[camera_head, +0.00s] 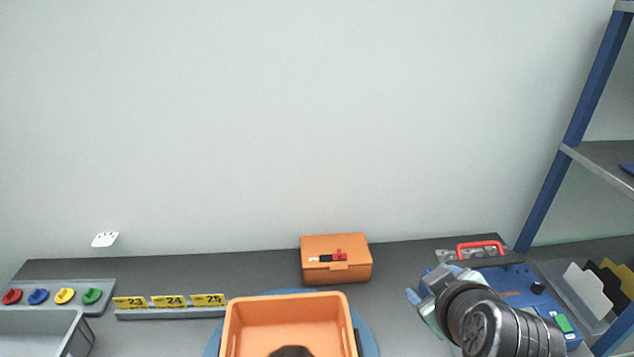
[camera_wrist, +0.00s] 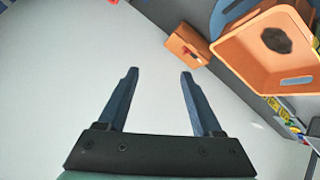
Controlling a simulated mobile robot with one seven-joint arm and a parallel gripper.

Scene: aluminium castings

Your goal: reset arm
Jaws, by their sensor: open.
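My arm reaches in from the lower right in the head view, and my gripper (camera_head: 428,302) is beside a blue device with a red handle (camera_head: 520,285). In the wrist view my gripper (camera_wrist: 158,72) shows two blue fingers set wide apart with nothing between them. Behind the fingers is mostly plain pale wall. The arm hides part of the blue device.
An orange bin (camera_head: 232,327) stands on a blue round base (camera_head: 367,335), with a dark lump inside. An orange box (camera_head: 336,270) sits behind it. Yellow number tags (camera_head: 168,301), coloured knobs (camera_head: 65,296), a grey bin (camera_head: 80,335) and a blue-post shelf (camera_head: 580,100) flank them.

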